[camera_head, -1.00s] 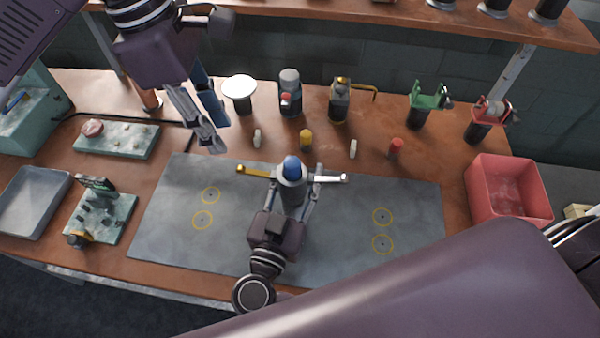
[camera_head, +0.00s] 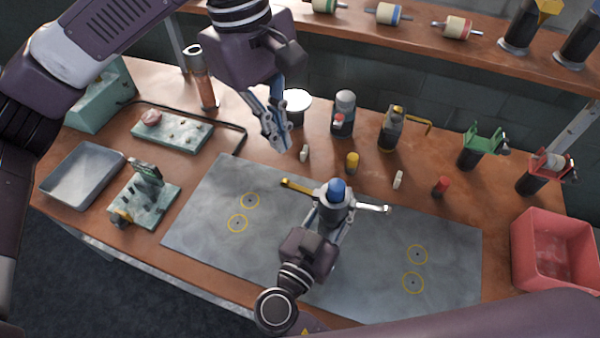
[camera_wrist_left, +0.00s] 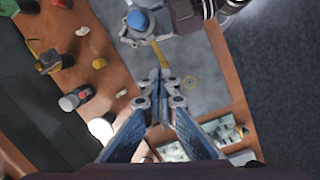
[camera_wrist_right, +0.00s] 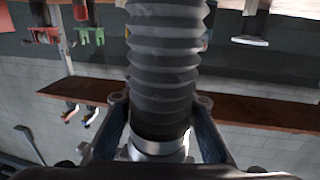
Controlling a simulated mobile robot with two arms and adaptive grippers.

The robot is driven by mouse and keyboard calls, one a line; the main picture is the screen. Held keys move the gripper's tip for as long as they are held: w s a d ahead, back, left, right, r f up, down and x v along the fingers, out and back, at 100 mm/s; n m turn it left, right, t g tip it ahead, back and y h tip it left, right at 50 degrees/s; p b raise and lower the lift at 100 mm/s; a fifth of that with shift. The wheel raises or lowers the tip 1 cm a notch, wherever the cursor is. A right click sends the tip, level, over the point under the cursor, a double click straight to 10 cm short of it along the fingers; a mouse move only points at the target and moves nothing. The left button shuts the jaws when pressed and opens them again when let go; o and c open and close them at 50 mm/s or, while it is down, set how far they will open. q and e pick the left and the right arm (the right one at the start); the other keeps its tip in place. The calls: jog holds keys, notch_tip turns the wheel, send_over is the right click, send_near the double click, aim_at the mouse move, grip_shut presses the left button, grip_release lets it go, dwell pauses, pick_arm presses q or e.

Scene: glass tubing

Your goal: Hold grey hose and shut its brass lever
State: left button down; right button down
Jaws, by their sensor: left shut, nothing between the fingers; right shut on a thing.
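The grey hose (camera_wrist_right: 163,60) is ribbed and fills the middle of the right wrist view. My right gripper (camera_wrist_right: 162,108) is shut around it, near a metal collar (camera_wrist_right: 158,145). In the head view the held piece stands over the grey mat with a blue top (camera_head: 337,190). Its brass lever (camera_head: 297,186) sticks out to the left, and a silver arm (camera_head: 373,208) to the right. My left gripper (camera_head: 281,146) is shut and empty, behind the lever's outer end in the head view. In the left wrist view the lever (camera_wrist_left: 160,54) shows just beyond the fingertips (camera_wrist_left: 160,75); contact cannot be told.
Small pegs, white (camera_head: 304,153), yellow (camera_head: 352,162) and red (camera_head: 441,186), stand behind the grey mat (camera_head: 205,220). Taller fittings line the back. A red bin (camera_head: 525,255) is at right, a grey tray (camera_head: 82,177) at left. The mat's left part is clear.

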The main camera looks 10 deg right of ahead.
pick_arm(q)
jog(key=s+d+r+m, duration=0.1)
jog(key=d+m, duration=0.1)
jog(key=m, duration=1.3)
jog(key=s+d+r+m+y, duration=0.1)
jog(key=d+m, duration=0.2)
jog(key=m, duration=1.2)
jog(key=shift+s+m, duration=0.2)
jog(key=shift+m, duration=0.1)
jog(key=shift+d+f, duration=0.1)
send_over(297, 186)
jog(key=s+d, duration=0.2)
jog(key=d, duration=0.1)
notch_tip(297, 186, down, 9)
jog(key=shift+w+r, duration=0.1)
jog(key=shift+w, duration=0.05)
jog(key=shift+w+a+f, duration=0.35)
jog(key=shift+a+f, duration=0.1)
jog(key=shift+a, duration=0.1)
jog(key=shift+w+a+f, duration=0.3)
jog(key=shift+a+f, duration=0.15)
jog(key=shift+a, duration=0.1)
jog(key=shift+w+a+f, duration=0.2)
jog(key=shift+a, duration=0.35)
